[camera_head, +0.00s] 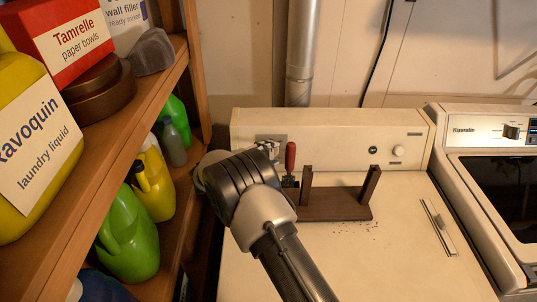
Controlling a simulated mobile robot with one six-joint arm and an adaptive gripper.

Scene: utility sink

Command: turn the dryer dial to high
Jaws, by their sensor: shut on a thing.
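The dryer's long cream control panel (330,135) stands at the back of its flat top. My gripper (268,150) reaches the panel's left end, in front of a small grey plate (264,137). Its fingers are small in view and partly hidden by my wrist. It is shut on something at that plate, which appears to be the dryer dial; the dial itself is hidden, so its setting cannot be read. Farther right, the panel carries a small black button (373,150) and a white round knob (398,151), both clear of my gripper.
A red-handled tool (290,157) stands just right of my gripper, beside a dark wooden rack (335,205) on the dryer top. Shelves (150,100) with bottles and boxes stand close on the left. Another appliance (490,190) stands right.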

